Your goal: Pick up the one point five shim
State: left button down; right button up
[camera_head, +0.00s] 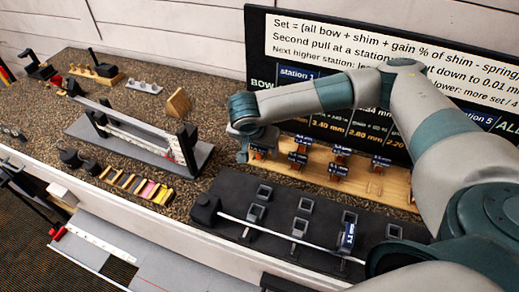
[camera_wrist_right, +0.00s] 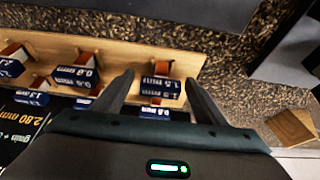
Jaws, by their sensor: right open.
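The one point five shim (camera_wrist_right: 160,88) is a small blue labelled piece on an orange-brown holder on the wooden rack (camera_head: 330,176). In the right wrist view its label reads about 1.5 mm. My right gripper (camera_wrist_right: 159,82) is open, with one finger on either side of this shim in that view. Whether the fingers touch it or are still above it, I cannot tell. In the head view the right gripper (camera_head: 250,150) is over the left end of the rack and partly hides the shim there. My left gripper is not in view.
Other labelled shims (camera_head: 299,158) stand close by on the rack. A black fixture (camera_head: 290,225) with a white shaft and several square sockets lies in front. A signboard (camera_head: 380,60) rises behind. A wooden wedge (camera_head: 178,102) and a grey-railed gauge (camera_head: 140,140) stand left.

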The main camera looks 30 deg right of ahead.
jog(key=shift+f, duration=0.1)
dwell(0.4)
jog(key=c, duration=1.1)
jog(key=shift+c, duration=0.2)
jog(key=shift+r+b, duration=0.65)
jog(key=r, duration=0.1)
jog(key=r+b, duration=0.1)
jog(key=d+r+b, duration=0.1)
jog(key=shift+s, duration=0.4)
jog(key=s+d+r+b, duration=0.1)
jog(key=s+d+r, duration=0.1)
jog(key=s+d+r+b, duration=0.2)
jog(key=s, duration=0.1)
jog(key=s+d+r+b, duration=0.1)
jog(key=s+d+r, duration=0.1)
jog(key=shift+s, duration=0.15)
jog(key=shift+s+d+r+b, duration=0.3)
jog(key=shift+s+d+r, duration=0.05)
jog(key=shift+r, duration=0.05)
